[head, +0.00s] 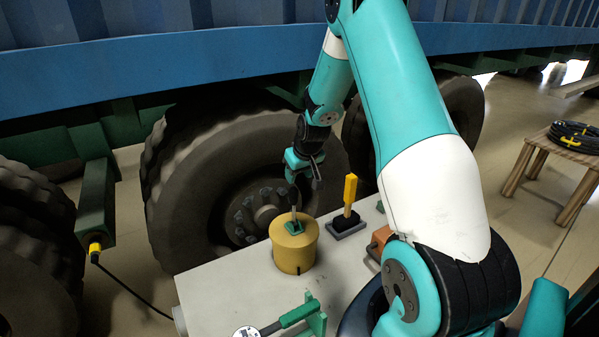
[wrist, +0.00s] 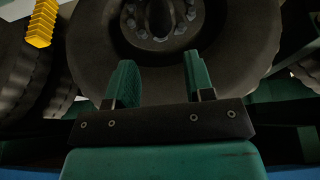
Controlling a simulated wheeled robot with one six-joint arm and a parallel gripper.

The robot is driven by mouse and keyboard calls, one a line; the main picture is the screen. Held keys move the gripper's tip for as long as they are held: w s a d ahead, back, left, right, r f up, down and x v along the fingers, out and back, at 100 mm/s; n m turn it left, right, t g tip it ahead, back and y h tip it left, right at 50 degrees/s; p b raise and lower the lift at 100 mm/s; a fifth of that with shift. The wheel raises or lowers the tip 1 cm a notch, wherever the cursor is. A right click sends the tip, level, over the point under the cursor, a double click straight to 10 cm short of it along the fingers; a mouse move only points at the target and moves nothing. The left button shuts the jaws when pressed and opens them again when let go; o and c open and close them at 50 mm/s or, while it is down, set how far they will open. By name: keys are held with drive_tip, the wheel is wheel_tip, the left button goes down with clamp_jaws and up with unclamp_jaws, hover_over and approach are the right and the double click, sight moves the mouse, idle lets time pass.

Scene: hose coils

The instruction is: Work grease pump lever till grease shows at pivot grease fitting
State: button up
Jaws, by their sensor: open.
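My gripper (head: 304,164) is open and empty, raised in front of the big truck wheel and above the far side of the cart top. Its two green fingers (wrist: 158,82) stand apart in the wrist view, with the wheel hub beyond them. A yellow pot (head: 295,246) with a green top piece and a dark upright part stands on the cart. To its right is an upright yellow handle (head: 350,190) on a black base. A green-handled lever (head: 299,313) lies at the cart's front. I cannot tell which handle works the pump. No grease is visible.
A yellow fitting (head: 95,248) with a black hose is at a green frame block (head: 96,205) on the left. The truck wheel (head: 232,165) is close behind the cart top (head: 230,283). A stool (head: 570,150) with a coiled hose stands right. A yellow ribbed piece (wrist: 42,23) shows upper left.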

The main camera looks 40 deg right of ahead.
sight(294, 188)
drive_tip(key=shift+b+x, duration=2.3)
drive_tip(key=shift+x, duration=1.5)
drive_tip(key=shift+a, duration=0.15)
